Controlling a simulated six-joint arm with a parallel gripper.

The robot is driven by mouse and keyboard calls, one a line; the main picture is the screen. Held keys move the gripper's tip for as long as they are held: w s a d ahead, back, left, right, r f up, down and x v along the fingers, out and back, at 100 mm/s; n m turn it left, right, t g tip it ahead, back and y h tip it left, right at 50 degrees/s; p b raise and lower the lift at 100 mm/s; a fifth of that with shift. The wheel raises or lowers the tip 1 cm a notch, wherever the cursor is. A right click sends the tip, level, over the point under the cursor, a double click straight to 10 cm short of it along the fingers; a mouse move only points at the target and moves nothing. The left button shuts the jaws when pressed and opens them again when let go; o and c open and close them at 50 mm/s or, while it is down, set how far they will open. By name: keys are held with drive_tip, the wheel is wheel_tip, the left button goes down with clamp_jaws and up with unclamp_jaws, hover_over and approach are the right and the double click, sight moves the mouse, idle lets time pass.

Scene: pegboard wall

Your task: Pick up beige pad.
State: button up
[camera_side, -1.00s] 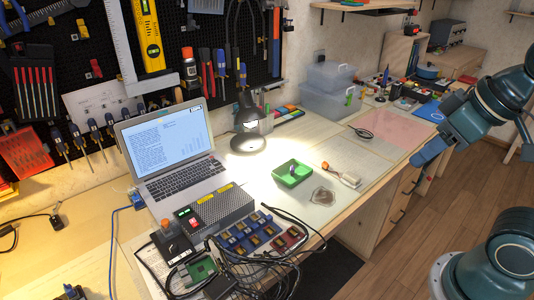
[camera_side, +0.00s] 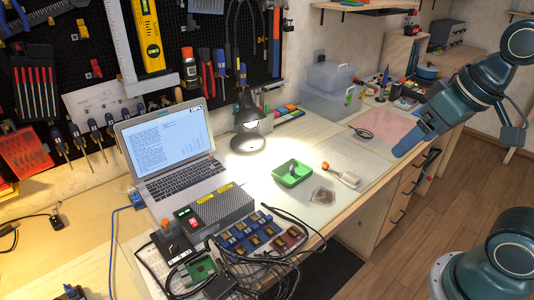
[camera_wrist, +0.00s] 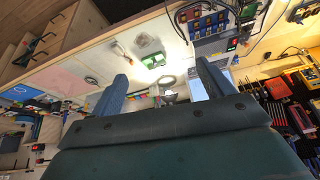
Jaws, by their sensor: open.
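A small flat grey-beige piece (camera_side: 323,196) lies on the pale mat near the bench's front edge. It is the closest match to the beige pad, but I cannot tell for sure.
The lamp (camera_side: 248,143), laptop (camera_side: 178,180) and tangled cables (camera_side: 240,270) stand further left. The pink mat (camera_side: 388,128) looks mostly clear.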

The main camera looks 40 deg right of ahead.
drive_tip(key=w+d+m+g, duration=0.2)
drive_tip(key=w+d+m, duration=0.3)
drive_tip(key=w, duration=0.4)
drive_tip(key=m+g, duration=0.3)
drive_tip(key=m, duration=0.9)
hover_over(352, 176)
wheel_tip(352, 176, down, 21)
drive_tip(key=shift+f, duration=4.15)
drive_tip(key=shift+d+f, duration=0.15)
drive_tip(key=shift+f, duration=2.4)
